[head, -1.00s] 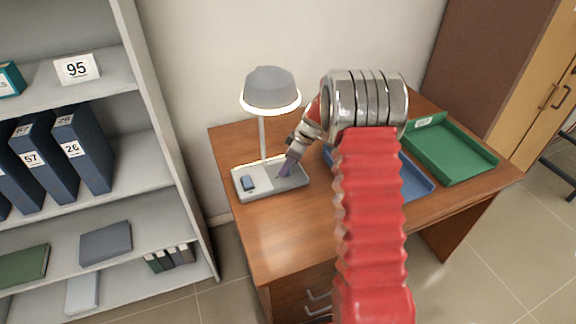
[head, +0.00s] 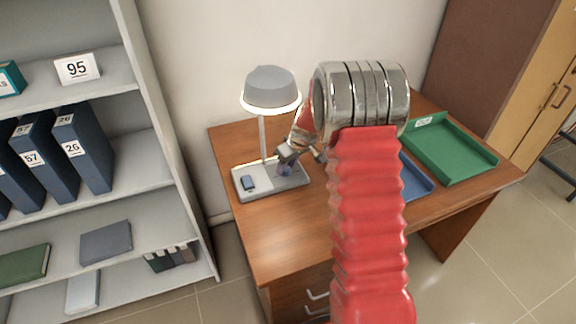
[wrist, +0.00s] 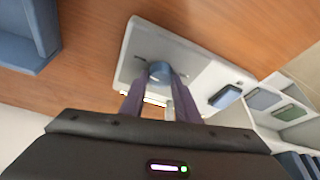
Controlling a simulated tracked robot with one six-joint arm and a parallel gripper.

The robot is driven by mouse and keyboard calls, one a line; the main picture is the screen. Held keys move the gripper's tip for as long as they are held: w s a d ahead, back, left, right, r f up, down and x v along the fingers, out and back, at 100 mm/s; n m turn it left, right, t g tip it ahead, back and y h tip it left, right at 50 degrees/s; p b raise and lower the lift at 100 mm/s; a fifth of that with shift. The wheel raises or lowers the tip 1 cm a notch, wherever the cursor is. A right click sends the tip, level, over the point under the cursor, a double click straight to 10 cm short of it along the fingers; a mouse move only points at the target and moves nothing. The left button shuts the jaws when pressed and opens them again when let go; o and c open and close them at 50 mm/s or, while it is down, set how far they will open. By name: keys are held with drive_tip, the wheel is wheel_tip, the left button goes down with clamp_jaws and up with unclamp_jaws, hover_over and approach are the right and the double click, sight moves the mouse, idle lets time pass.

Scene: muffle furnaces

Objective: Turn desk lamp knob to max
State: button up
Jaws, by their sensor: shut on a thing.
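The desk lamp (head: 271,88) stands on the desk, its grey shade lit along the lower rim. Its pale base (head: 262,190) carries a small blue block-like piece (head: 247,183) at the left. In the wrist view the lamp base (wrist: 206,72) shows with a round blue knob (wrist: 160,70) on it. My gripper (wrist: 160,76) is shut on the knob, one purple finger on each side. In the head view my gripper (head: 285,170) is over the right part of the base, and the knob is mostly hidden there. The blue piece also shows in the wrist view (wrist: 225,96).
A blue tray (head: 415,184) and a green tray (head: 452,150) lie on the desk (head: 300,230), right of the lamp. A shelf with binders (head: 82,148) stands at the left. The desk's front left area is clear.

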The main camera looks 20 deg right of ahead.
drive_tip(key=shift+w+r+m, duration=0.1)
drive_tip(key=shift+m, duration=0.3)
drive_tip(key=o, duration=1)
drive_tip(key=shift+o, duration=0.2)
drive_tip(key=v, duration=1.3)
drive_tip(key=shift+s+r, duration=0.2)
drive_tip(key=shift+s, duration=0.1)
drive_tip(key=shift+a, duration=0.1)
